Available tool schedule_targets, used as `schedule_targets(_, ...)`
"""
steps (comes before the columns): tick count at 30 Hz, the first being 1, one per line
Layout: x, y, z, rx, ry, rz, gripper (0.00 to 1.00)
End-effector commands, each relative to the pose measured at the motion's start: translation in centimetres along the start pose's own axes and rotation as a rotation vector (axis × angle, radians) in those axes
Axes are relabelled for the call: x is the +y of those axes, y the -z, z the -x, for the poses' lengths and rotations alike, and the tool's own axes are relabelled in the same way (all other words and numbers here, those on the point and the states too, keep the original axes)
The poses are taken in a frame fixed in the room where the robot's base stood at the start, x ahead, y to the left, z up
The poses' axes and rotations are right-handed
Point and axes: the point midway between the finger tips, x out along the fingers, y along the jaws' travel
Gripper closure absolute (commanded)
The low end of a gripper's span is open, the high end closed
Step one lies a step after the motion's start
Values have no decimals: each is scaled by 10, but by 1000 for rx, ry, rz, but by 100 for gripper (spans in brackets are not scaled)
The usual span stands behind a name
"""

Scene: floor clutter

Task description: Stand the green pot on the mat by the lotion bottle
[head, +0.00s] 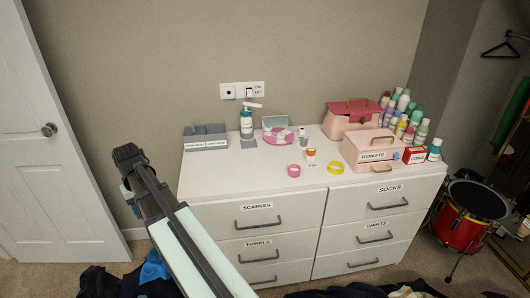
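The lotion bottle (246,126), white and teal with a white pump top, stands upright toward the back left of the white dresser. A small grey mat (249,144) lies just in front of it, with nothing visible standing on it. I cannot pick out the green pot for certain; several green-toned bottles and pots (421,131) crowd the dresser's back right. My gripper (128,157) is raised left of the dresser, in front of the wall. Its fingers are too small and dark to show whether they are open or hold anything.
The dresser top (240,174) is clear at the front left. A grey organiser (206,137), pink dish (277,137), pink ring (293,170), orange-capped bottle (311,155), yellow ring (335,168) and pink boxes (372,152) stand around. A red drum (466,229) is right; clothes (155,271) lie on the floor.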

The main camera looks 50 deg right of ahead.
Motion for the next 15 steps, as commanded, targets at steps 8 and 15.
schedule_targets(8, 83, 4, 3, 2, 0, -133, 76)
schedule_targets(15, 154, 4, 6, 4, -1, -243, 76)
